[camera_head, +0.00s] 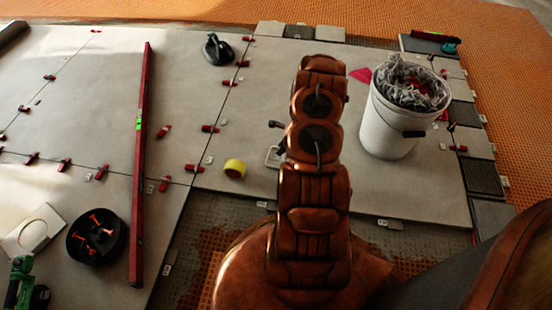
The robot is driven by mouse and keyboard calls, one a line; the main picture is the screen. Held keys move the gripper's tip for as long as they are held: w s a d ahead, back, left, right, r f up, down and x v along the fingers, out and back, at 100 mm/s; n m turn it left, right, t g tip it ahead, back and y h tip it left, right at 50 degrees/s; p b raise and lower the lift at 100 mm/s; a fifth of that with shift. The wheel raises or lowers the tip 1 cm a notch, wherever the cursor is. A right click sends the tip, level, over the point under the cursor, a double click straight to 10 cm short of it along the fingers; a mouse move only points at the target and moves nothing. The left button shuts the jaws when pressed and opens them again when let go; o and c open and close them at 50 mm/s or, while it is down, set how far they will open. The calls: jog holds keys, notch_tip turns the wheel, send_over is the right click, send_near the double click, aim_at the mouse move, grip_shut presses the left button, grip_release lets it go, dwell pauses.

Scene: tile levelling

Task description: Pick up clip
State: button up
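Several red levelling clips sit along the tile joints left of my arm. One red clip (210,128) and another red clip (194,168) are near the joint left of my arm. A red clip (163,131) and a red clip (165,184) lie right of the long red level. More stand along the left joint, such as a red clip (102,172). Small pale pieces lie beside some of them. My copper-coloured arm rises through the middle of the picture. My gripper's fingers cannot be made out; the arm hides the floor behind it.
A long red level (141,160) lies on the tiles (95,120). A white bucket (388,135) of grey scraps stands right of my arm. Yellow tape (235,168), a black suction lifter (217,49), a black tray (97,237) and a green tool (18,282) lie around.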

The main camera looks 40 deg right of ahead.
jog(key=shift+d+b+x, duration=0.2)
jog(key=shift+b+x, duration=1.1)
jog(key=shift+x, duration=1.4)
jog(key=shift+w+r, duration=0.1)
jog(key=shift+c, duration=0.4)
grip_shut()
